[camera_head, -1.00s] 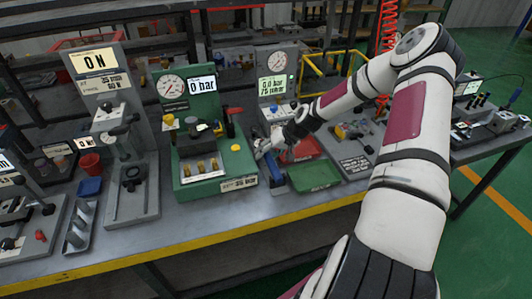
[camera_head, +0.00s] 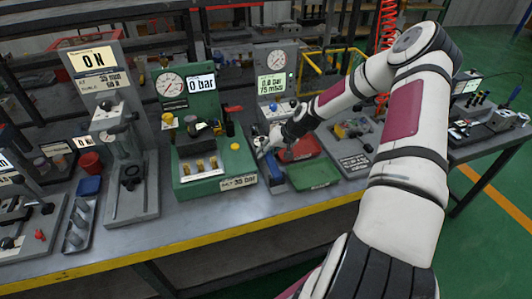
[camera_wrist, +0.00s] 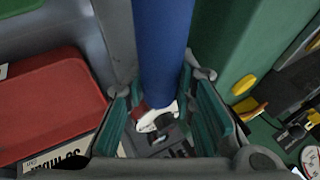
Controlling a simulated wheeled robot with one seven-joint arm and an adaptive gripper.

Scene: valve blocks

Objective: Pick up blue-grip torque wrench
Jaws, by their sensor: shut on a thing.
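The torque wrench's blue grip (camera_wrist: 163,45) is a thick blue cylinder running down between my gripper's fingers in the wrist view. My gripper (camera_wrist: 163,112) is shut on it, with a teal-padded finger on each side. A pale metal part shows below the grip, but the rest of the wrench is hidden. In the head view my gripper (camera_head: 267,148) is low over the bench, just right of the green press-like test stand.
The green test stand (camera_head: 212,178) is close on the gripper's left. A red tray (camera_head: 303,146) and a green tray (camera_head: 313,174) lie to its right. A grey gauge stand (camera_head: 277,78) rises behind. The bench front (camera_head: 225,225) is clear.

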